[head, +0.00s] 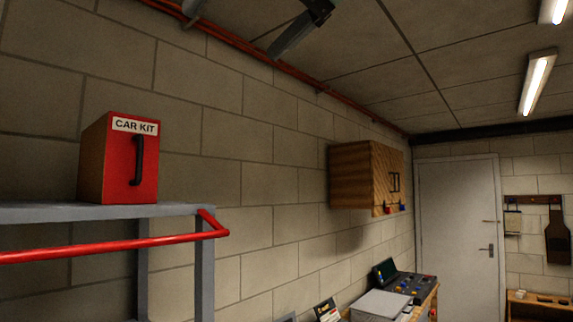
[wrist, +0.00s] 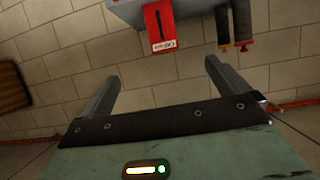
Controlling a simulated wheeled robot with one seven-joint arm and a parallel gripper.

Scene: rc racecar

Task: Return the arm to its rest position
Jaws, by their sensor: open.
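My gripper shows in the wrist view (wrist: 161,70) with its two grey fingers spread wide and nothing between them. In the head view only part of it (head: 298,32) shows, high at the top edge near the ceiling; the rest is cut off. The red car kit box (head: 132,165) with a black handle stands upright on a grey shelf (head: 60,213) at the left. The box also appears upside down at the top of the wrist view (wrist: 161,25), beyond the fingers and apart from them.
A red rail (head: 110,246) runs along the shelf front. A wooden wall cabinet (head: 362,175) hangs on the block wall, with a workbench holding equipment (head: 405,285) below. Red pipes (head: 265,57) run along the wall top. A white door (head: 460,235) stands at the back.

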